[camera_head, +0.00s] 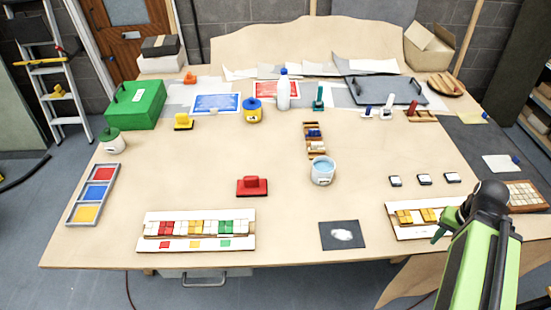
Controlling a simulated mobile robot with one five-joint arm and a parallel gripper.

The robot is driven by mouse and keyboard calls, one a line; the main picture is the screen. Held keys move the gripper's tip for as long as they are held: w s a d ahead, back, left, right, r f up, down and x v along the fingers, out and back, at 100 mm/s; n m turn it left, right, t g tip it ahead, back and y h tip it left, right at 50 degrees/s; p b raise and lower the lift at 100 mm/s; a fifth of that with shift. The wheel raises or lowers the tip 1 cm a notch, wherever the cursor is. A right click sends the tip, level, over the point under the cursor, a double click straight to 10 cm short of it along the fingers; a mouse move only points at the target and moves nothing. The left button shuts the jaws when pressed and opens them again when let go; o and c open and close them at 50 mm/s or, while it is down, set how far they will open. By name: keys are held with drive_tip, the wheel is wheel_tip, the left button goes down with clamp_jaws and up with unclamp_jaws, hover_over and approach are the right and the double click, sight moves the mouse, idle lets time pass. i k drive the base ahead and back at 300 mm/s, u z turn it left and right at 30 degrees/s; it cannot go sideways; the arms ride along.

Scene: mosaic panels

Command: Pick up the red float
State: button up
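The red float (252,187), a flat red block with a raised handle on top, lies on the wooden table left of the middle, just behind the long mosaic panel. Nothing covers it. My gripper (440,233) is at the lower right, over the right-hand panel, far to the right of the red float. Only a small green part of its end shows beyond the dark wrist, so I cannot tell whether it is open or shut.
A white tub of blue stuff (323,171) stands right of the float. The long panel (197,228) with coloured tiles lies in front of it. A dark square with white powder (342,235) lies near the front edge. The table left of the float is clear.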

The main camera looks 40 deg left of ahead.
sight(249, 186)
drive_tip(key=u, duration=0.15)
drive_tip(key=i, duration=0.3)
drive_tip(key=u, duration=1.4)
drive_tip(key=k, duration=0.1)
drive_tip(key=u, duration=1.8)
drive_tip(key=i, duration=1)
drive_tip(key=u, duration=0.2)
